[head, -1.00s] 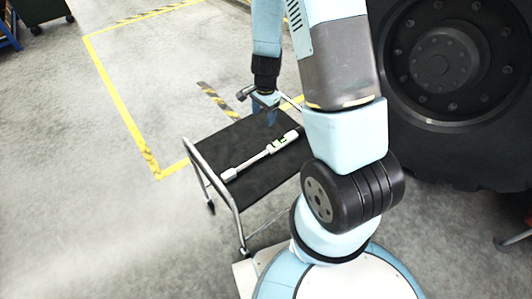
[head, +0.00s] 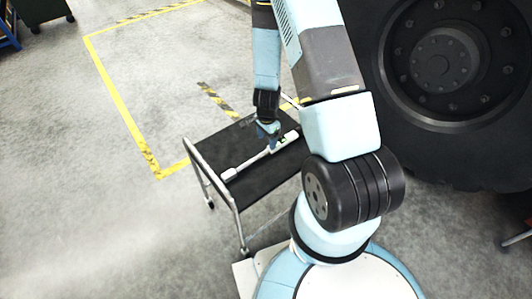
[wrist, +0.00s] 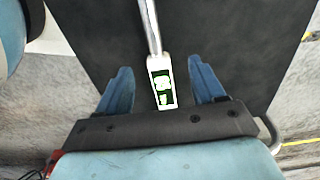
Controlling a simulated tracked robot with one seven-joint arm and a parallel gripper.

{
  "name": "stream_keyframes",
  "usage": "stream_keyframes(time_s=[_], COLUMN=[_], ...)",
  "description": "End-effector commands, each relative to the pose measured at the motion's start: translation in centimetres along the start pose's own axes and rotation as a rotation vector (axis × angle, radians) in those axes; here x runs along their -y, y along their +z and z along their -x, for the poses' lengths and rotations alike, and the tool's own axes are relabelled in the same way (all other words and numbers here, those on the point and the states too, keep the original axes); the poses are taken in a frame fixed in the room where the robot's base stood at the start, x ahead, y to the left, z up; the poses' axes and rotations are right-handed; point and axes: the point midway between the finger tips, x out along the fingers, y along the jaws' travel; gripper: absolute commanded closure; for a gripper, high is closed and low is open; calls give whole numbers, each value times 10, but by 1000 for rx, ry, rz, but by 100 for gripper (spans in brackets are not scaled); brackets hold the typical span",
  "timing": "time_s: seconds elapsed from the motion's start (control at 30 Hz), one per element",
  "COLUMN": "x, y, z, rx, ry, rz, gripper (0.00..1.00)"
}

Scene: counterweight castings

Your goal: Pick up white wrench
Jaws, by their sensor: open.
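The white wrench (head: 248,163) lies diagonally on the black top of a small cart (head: 262,190) in the head view. Its head is at the lower left and its handle at the upper right. In the wrist view the wrench (wrist: 161,78) shows a metal shaft and a white body with a green and black display. My gripper (head: 272,146) is over the handle end in the head view. In the wrist view my gripper (wrist: 160,88) is open, with one blue finger on each side of the white body and gaps between. Contact with the wrench is not visible.
The cart has a metal tube handle (head: 230,205) at its left side. A large black wheel (head: 450,90) stands to the right. Yellow floor lines (head: 120,105) mark the concrete at the left, where the floor is open.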

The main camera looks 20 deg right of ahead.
Motion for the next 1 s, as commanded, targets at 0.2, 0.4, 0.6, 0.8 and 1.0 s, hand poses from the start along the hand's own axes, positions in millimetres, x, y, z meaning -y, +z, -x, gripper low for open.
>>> stream_keyframes(time_s=[0.2,0.4,0.6,0.8,1.0], x=[0,-4,-6,-6,-6], y=[0,2,4,4,4], z=[-10,-25,-48,-60,-62], rx=[1,2,2,1,1], ry=[0,2,2,0,0], rz=[0,-1,-1,-1,-1], gripper=[32,32,32,32,32])
